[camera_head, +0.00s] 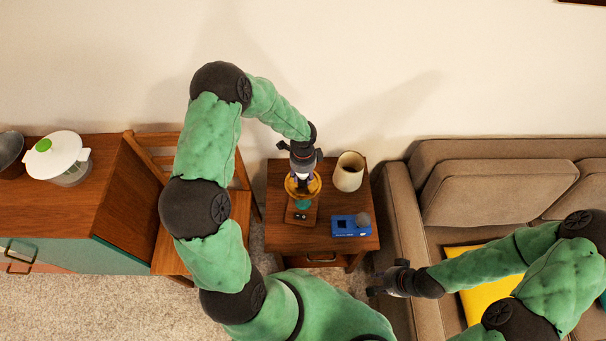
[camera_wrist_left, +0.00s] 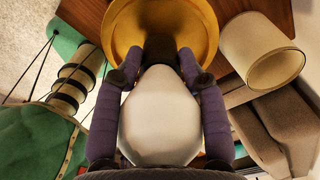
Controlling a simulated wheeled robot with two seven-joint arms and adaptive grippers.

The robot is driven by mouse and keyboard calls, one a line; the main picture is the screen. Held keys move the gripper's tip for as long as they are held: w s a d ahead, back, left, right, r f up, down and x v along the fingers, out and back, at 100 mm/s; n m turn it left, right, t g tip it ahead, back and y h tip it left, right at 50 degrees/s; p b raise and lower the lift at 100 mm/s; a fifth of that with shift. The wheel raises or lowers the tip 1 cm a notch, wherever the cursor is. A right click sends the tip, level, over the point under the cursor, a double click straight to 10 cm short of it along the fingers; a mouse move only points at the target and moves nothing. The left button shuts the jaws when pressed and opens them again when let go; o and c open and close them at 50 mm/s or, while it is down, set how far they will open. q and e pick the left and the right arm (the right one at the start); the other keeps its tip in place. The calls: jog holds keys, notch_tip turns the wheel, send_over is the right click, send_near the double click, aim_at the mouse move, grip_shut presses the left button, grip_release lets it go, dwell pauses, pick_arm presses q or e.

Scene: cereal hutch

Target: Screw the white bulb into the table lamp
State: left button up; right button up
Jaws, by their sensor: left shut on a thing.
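My left gripper (camera_head: 301,181) points down over the table lamp (camera_head: 302,205) on the small wooden side table. It is shut on the white bulb (camera_wrist_left: 160,118), whose rounded end faces the camera in the left wrist view; the gripper's fingers (camera_wrist_left: 157,80) lie along both sides. The bulb's far end meets the dark socket (camera_wrist_left: 158,49) above the lamp's gold dish (camera_wrist_left: 122,28). I cannot tell how far it sits in the socket. My right gripper (camera_head: 378,288) is empty near the sofa's front left; its jaw opening is unclear.
A cream lampshade (camera_head: 349,172) stands right of the lamp, with a blue box (camera_head: 344,227) in front of it. A wooden chair (camera_head: 241,211) and cabinet (camera_head: 75,197) stand left. The sofa (camera_head: 399,213) stands close on the right.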

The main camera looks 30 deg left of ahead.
pick_arm(q)
jog(key=o, duration=1.2)
jog(key=shift+o, duration=0.2)
jog(key=shift+r, duration=0.1)
notch_tip(320, 180, up, 12)
jog(key=shift+f, duration=0.1)
jog(key=shift+c, duration=0.3)
